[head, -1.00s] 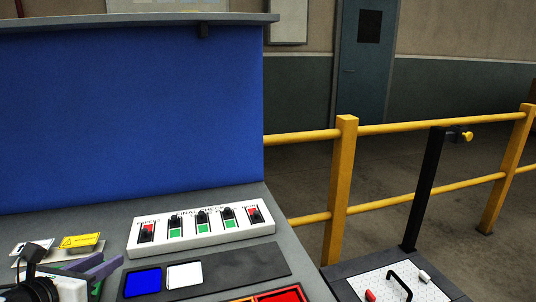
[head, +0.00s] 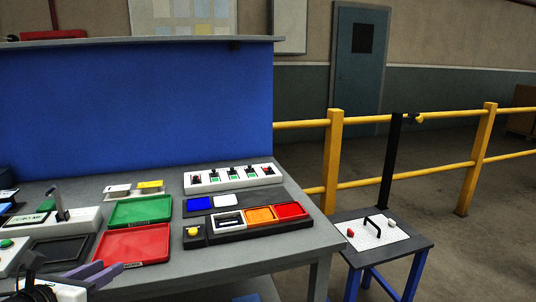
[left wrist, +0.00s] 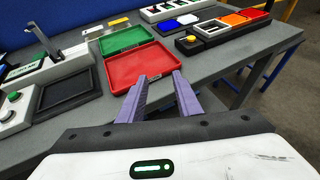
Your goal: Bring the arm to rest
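My left gripper (head: 112,267) shows at the lower left of the head view, near the front edge of the grey bench (head: 165,285). In the left wrist view its two purple fingers (left wrist: 160,76) stand apart with nothing between them. They point toward the near side of the red tray (left wrist: 140,62), and the bench top shows around the fingers. My right gripper is in neither view.
A green tray (head: 140,210), a white switch panel (head: 232,177), a dark holder with orange (head: 260,215) and red blocks, and a lever fixture (head: 55,218) stand on the bench. A small side table (head: 345,222) and yellow railing (head: 333,160) are to the right.

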